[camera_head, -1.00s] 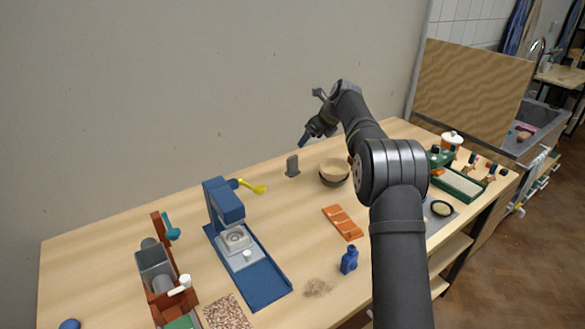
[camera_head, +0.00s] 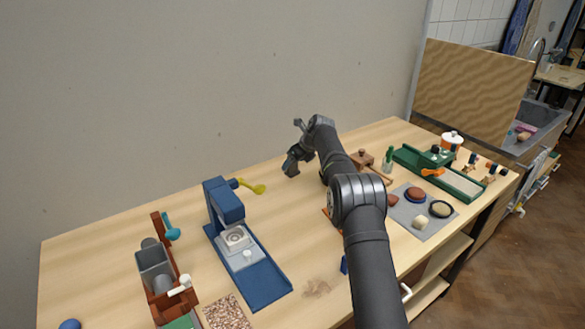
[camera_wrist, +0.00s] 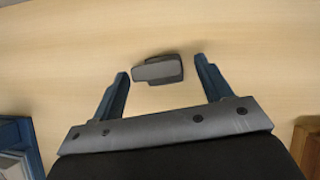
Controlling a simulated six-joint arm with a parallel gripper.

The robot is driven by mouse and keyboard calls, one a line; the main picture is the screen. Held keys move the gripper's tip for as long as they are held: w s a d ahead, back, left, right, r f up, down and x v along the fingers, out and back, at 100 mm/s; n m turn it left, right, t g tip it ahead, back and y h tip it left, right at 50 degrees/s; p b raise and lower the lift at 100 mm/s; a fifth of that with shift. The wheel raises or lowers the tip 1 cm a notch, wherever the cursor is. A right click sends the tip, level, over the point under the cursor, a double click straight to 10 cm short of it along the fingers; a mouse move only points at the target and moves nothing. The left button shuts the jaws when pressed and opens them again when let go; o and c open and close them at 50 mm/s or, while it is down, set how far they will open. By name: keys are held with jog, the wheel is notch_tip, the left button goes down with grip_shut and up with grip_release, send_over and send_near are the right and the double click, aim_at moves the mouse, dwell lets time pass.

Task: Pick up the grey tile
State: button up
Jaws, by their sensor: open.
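The grey tile (camera_wrist: 157,72) shows in the wrist view as a small dark grey piece on the light wooden table, between my two blue fingertips and near their ends, with a gap on each side. My gripper (camera_wrist: 161,66) is open with nothing held. I cannot tell how high the fingertips are above the table. In the head view my gripper (camera_head: 291,168) is at the back middle of the table, over the spot where the tile stood, and it hides the tile.
A blue press (camera_head: 226,200) stands to the left, with a yellow-handled tool (camera_head: 252,187) behind it. To the right are a wooden block (camera_head: 364,158), a grey mat (camera_head: 407,222) with several round pieces, and a green tray (camera_head: 462,183). The table back left is clear.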

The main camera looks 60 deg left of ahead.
jog(key=shift+x, duration=1.2)
jog(key=c, duration=1)
jog(key=shift+c, duration=0.6)
jog(key=shift+r, duration=0.1)
